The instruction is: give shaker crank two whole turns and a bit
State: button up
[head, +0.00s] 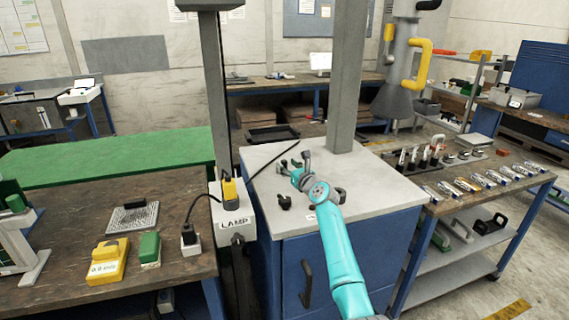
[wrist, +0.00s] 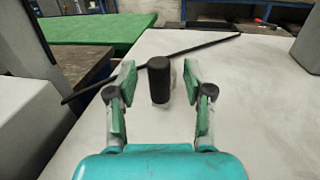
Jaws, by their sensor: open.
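My gripper (head: 293,165) is low over the pale top of a blue cabinet (head: 360,180) in the head view. In the wrist view my gripper (wrist: 158,70) is open, with green-padded fingers apart. A black upright cylindrical knob (wrist: 159,82), which looks like the crank's grip, stands between the fingers, nearer the left one. A gap shows on its right; I cannot tell whether the left finger touches it. A pale, blurred part shows beside its base. The crank's arm and pivot cannot be made out, and in the head view the knob is not clear behind my gripper.
A long black rod or cable (wrist: 200,47) crosses the cabinet top behind the knob. A grey post (head: 347,80) rises at the back. A small black part (head: 284,201) shows left of my arm. The box marked LAMP (head: 233,213) stands left; a tool bench (head: 480,200) stands right.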

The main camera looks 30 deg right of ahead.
jog(key=shift+w, duration=1.4)
grip_shut()
